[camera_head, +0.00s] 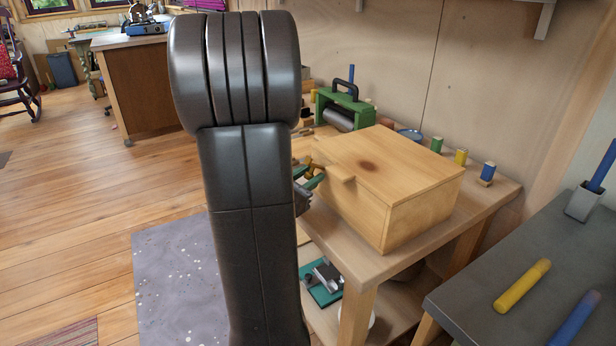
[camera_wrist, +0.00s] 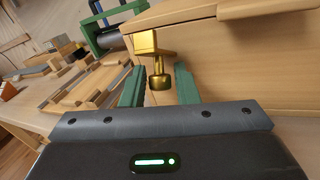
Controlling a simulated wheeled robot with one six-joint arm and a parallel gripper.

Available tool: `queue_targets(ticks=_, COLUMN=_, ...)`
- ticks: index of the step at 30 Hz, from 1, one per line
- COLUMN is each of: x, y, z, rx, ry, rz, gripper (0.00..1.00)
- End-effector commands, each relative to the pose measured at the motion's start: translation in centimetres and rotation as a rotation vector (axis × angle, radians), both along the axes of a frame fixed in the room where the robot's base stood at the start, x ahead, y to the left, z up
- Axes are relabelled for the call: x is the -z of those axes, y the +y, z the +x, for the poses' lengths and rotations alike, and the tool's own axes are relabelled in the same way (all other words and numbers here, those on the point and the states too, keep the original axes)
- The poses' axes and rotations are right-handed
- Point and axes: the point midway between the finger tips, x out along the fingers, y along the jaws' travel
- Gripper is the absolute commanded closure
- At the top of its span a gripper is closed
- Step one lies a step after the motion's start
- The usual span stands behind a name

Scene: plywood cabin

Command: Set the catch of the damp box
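My gripper (camera_wrist: 158,88) has green fingers standing apart on either side of the catch. I cannot tell whether they touch it. In the head view my arm hides most of my gripper.
A green press with a roller (camera_head: 345,112) stands behind the box. Colored cylinders (camera_head: 461,157) line the table's back edge. A dark bench (camera_head: 530,290) with yellow and blue sticks is at right. A lower shelf holds a green item (camera_head: 320,285). Open floor lies at left.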

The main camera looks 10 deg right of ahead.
Motion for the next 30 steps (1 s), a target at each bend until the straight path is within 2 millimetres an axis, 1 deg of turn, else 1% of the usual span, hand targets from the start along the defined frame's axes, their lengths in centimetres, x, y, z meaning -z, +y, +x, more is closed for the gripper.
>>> queue_targets(ticks=1, x=0.0, y=0.0, z=0.0, rx=0.000, ry=0.000, rz=0.000, gripper=0.78)
queue_targets(ticks=4, x=0.0, y=0.0, z=0.0, rx=0.000, ry=0.000, rz=0.000, gripper=0.98)
queue_targets(ticks=5, x=0.0, y=0.0, z=0.0, rx=0.000, ry=0.000, rz=0.000, gripper=1.00)
queue_targets(ticks=11, x=-0.1, y=0.0, z=0.0, rx=0.000, ry=0.002, rz=0.007, gripper=1.00)
queue_targets(ticks=17, x=-0.7, y=0.1, z=-0.1, rx=0.000, ry=0.022, rz=0.059, gripper=1.00)
queue_targets(ticks=23, x=-1.5, y=0.2, z=-0.1, rx=0.000, ry=0.069, rz=0.180, gripper=1.00)
queue_targets(ticks=30, x=-2.5, y=0.2, z=-0.1, rx=0.000, ry=0.154, rz=0.383, gripper=1.00)
